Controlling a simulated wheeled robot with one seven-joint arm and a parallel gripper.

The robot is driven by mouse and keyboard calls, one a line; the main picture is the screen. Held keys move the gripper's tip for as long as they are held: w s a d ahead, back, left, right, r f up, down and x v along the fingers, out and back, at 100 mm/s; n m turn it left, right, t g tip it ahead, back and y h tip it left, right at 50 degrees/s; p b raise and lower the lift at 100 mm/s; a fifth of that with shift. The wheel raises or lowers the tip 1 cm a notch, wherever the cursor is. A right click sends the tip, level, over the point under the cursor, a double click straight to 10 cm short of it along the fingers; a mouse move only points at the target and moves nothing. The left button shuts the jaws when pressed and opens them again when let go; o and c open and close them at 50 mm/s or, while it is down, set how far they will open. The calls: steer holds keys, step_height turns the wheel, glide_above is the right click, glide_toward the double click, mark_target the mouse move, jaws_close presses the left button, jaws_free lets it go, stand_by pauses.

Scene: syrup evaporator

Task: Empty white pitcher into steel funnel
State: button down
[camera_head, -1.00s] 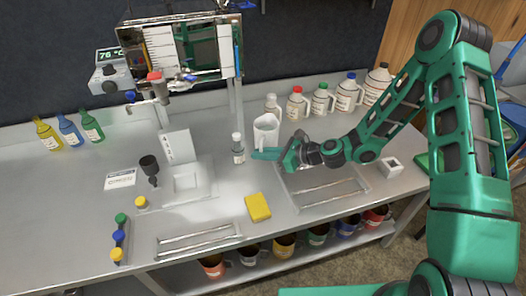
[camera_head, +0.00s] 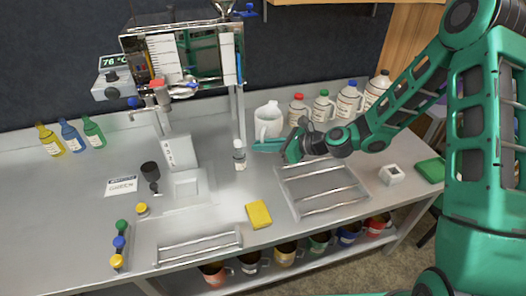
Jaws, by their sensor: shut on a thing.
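The white pitcher (camera_head: 268,118) is upright in my gripper, near the back of the counter, in front of the row of bottles. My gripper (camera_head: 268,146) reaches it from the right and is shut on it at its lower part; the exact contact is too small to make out. The pitcher appears to be raised a little off the counter. A steel funnel (camera_head: 223,7) shows at the top edge of the picture, above the evaporator, partly cut off. The pitcher's contents cannot be seen.
The evaporator (camera_head: 180,58) stands up and left of the pitcher on metal posts. A small capped bottle (camera_head: 239,156) stands just left of my gripper. Several jugs (camera_head: 322,107) stand to the right. A yellow sponge (camera_head: 258,214) and a metal rack (camera_head: 320,187) lie in front.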

steer(key=shift+r, duration=1.1)
steer(key=w+d+r+m+t+h, duration=0.1)
steer(key=d+r+m+t+h, duration=0.1)
steer(key=d, duration=0.8)
steer(key=w+d+r+m+t+h, duration=0.1)
steer(key=w+d+m+t+h, duration=0.1)
steer(key=d, duration=0.9)
steer(key=w+d+r+m+t+h, duration=0.2)
steer(key=d+m+t+h, duration=0.1)
steer(key=d, duration=0.7)
steer(key=m+h, duration=0.1)
steer(key=m, duration=0.1)
steer(key=shift+d+r+m, duration=0.15)
steer(key=shift+r+m, duration=0.15)
steer(key=shift+m, duration=0.1)
